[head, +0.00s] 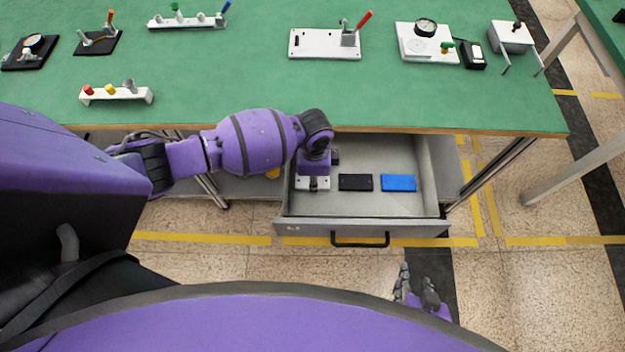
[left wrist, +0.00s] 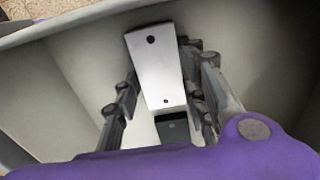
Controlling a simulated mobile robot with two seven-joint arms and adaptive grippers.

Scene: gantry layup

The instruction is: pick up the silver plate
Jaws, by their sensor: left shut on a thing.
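The silver plate (head: 301,185) is at the left inside the open drawer (head: 425,175). My left gripper (head: 313,184) reaches down over it and partly hides it. In the left wrist view, the silver plate (left wrist: 158,65), with small dark holes, lies between the fingers of my left gripper (left wrist: 163,98), which is shut on it. I cannot tell whether the plate is clear of the drawer floor. My right gripper (head: 416,288) is open and empty, low in front of the drawer.
A black plate (head: 355,182) and a blue plate (head: 398,183) lie to the right in the drawer. The drawer front has a dark handle (head: 360,243). The green bench top (head: 230,75) above carries several fixtures and gauges along its back.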

